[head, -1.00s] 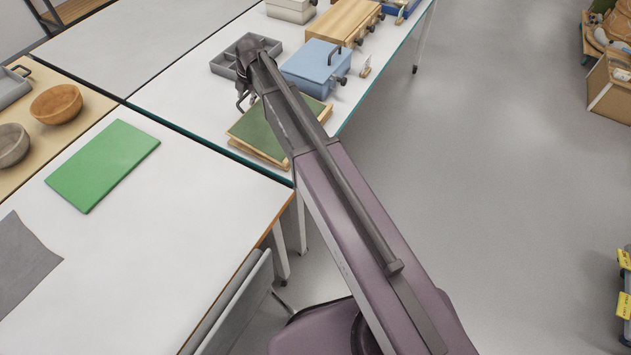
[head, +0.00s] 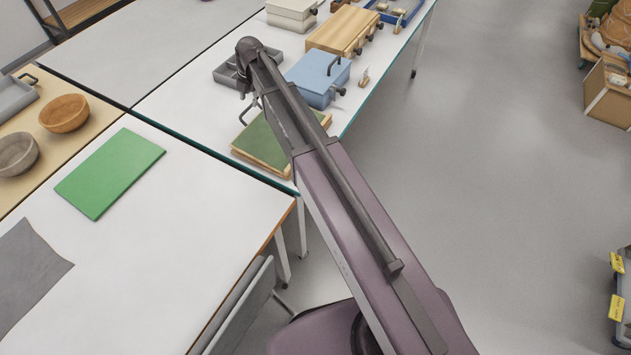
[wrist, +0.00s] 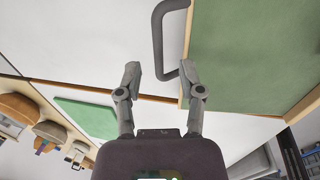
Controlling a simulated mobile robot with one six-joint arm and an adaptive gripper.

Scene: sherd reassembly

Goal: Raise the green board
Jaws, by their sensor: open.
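A green board with a pale wooden frame (head: 265,143) lies flat on the far white table in the head view, partly hidden by my arm. In the wrist view its green face (wrist: 245,50) fills the upper right, with a dark bar handle (wrist: 158,40) at its left edge. A second, bright green flat board (head: 108,172) lies on the near white table; it also shows in the wrist view (wrist: 88,117). My gripper (wrist: 161,72) is open and empty. The handle's lower end appears between its fingertips, closer to the right one; contact cannot be told.
A blue box (head: 318,80) with a handle and a grey divided tray (head: 228,75) stand close behind the framed board. A wooden box (head: 342,32) is farther back. Two bowls (head: 64,113) stand at the left. Open floor lies to the right.

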